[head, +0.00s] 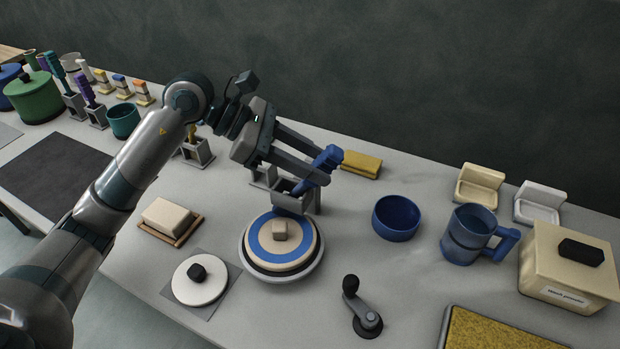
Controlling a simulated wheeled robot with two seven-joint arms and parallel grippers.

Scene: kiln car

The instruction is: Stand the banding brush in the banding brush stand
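My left gripper (322,166) reaches in from the left, its fingers closed around a blue brush (329,156), which I take to be the banding brush. The brush is tilted, its top leaning up to the right, and its lower part is partly hidden by the finger. A grey stand (312,204) is just below the gripper, behind the banding wheel; it looks like the banding brush stand. I cannot tell whether the brush's lower end is inside it or in front of it. My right gripper is out of view.
A banding wheel (254,260) with a blue-ringed disc stands in front of the stand. A yellow sponge (361,165) lies behind, and a blue bowl (397,220) and blue jug (464,236) stand right. Another grey stand (198,157) is partly behind my arm.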

